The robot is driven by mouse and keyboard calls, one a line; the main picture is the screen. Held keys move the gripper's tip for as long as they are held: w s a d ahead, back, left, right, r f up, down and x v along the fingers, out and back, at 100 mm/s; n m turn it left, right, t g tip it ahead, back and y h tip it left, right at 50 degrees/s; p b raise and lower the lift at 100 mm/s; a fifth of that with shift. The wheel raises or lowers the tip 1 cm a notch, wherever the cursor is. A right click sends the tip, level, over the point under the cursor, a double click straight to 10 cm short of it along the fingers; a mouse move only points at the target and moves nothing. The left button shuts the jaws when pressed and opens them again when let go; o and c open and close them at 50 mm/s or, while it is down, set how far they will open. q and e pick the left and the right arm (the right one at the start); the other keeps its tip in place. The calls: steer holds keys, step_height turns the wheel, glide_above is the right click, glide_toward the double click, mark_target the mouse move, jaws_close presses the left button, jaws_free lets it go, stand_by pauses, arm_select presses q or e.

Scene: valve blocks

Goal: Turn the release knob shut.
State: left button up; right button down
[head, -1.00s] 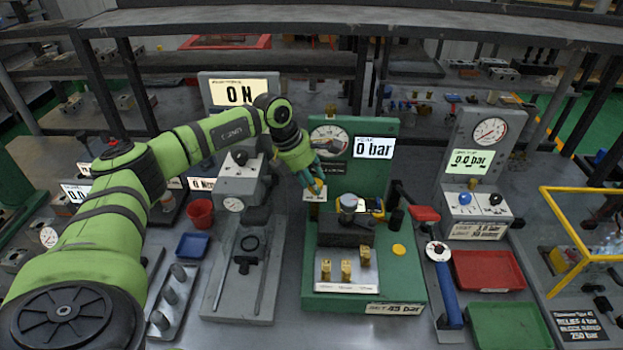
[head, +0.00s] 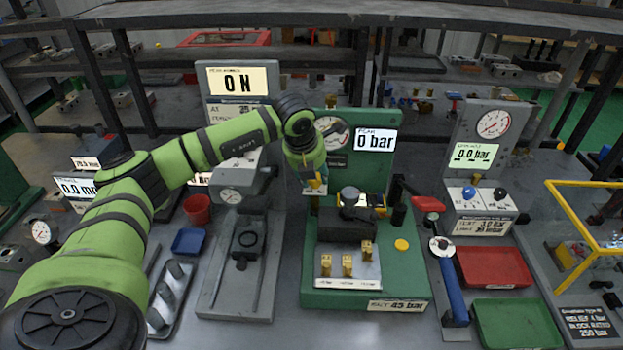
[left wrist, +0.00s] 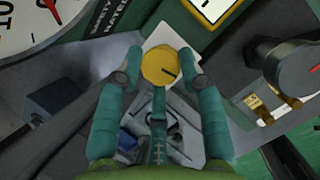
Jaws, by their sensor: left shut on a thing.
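The release knob, a round yellow cap with a dark line across it, shows in the left wrist view (left wrist: 160,67) in front of a pale plate (left wrist: 157,36). The stand's display (head: 375,140) reads 0 bar. My right gripper is in neither view.
A dark valve block (head: 345,226) stands on the green base, behind a plate with brass pieces (head: 346,264). A dark knob (left wrist: 299,68) is close on the right in the left wrist view. A grey press stands left, a blue-handled tool (head: 449,285) right.

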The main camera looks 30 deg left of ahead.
arm_select(q)
steer(key=n, duration=0.1)
steer(key=n+b, duration=0.1)
steer(key=n+y, duration=0.1)
steer(key=shift+w+d+r+b, duration=0.2)
steer(key=shift+w+r+b, duration=0.1)
steer(key=shift+w+b, duration=0.1)
steer(key=shift+s+n, duration=0.1)
steer(key=shift+n, duration=0.3)
steer(key=shift+a+r+y, duration=0.1)
steer(key=shift+y, duration=0.2)
steer(key=o, duration=1.1)
steer(key=shift+f, duration=0.25)
steer(key=v, duration=1.2)
steer(key=shift+w, duration=0.3)
